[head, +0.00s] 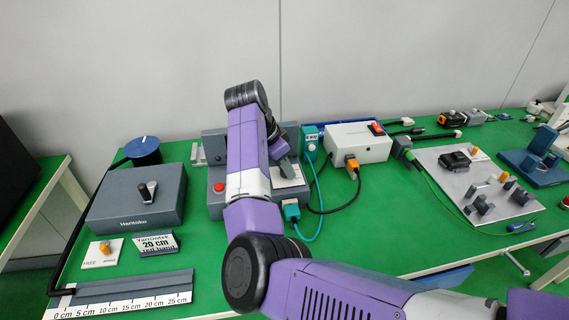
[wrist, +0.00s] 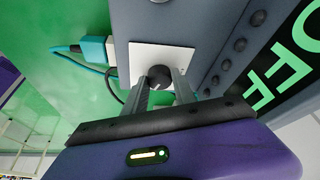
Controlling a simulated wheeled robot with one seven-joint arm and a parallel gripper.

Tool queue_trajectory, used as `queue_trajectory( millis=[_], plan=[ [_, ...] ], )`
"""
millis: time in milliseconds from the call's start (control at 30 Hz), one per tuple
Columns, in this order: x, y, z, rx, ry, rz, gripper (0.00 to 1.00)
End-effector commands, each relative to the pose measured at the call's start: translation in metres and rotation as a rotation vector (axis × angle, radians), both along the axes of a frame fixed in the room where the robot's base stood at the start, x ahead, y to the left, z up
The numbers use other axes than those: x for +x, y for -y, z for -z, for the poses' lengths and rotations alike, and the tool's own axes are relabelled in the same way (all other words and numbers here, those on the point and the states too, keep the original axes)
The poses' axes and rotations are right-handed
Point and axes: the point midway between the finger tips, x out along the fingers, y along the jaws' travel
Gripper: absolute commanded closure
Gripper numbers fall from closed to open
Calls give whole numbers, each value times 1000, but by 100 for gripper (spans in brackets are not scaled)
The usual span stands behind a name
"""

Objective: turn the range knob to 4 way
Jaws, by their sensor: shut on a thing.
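My gripper (wrist: 161,84) is shut on a dark round knob (wrist: 159,72), with one grey finger on either side of it. The knob sits on a white plate (wrist: 176,52) on the face of a grey unit (wrist: 128,18). No marking for 4 way is readable on the plate, and I cannot tell where the knob points. In the head view my gripper (head: 283,158) is over the grey unit (head: 216,205), at its white plate (head: 288,183). My arm hides much of the unit, and the knob is hidden there.
A red button (head: 219,187) is left of my arm. Teal connectors (head: 291,211) and cables lie close on the right, beside a white box (head: 357,143) with a red switch. A dark grey box (head: 138,198) stands left. Green table is bare between them.

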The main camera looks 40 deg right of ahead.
Motion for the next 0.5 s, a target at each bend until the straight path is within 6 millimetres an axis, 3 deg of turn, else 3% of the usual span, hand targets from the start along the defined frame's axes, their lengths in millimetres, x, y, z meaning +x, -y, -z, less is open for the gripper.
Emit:
queue_trajectory(
  millis=[500],
  plan=[
    [-5, 0, -6, 0, -5, -453, 100]
  ],
)
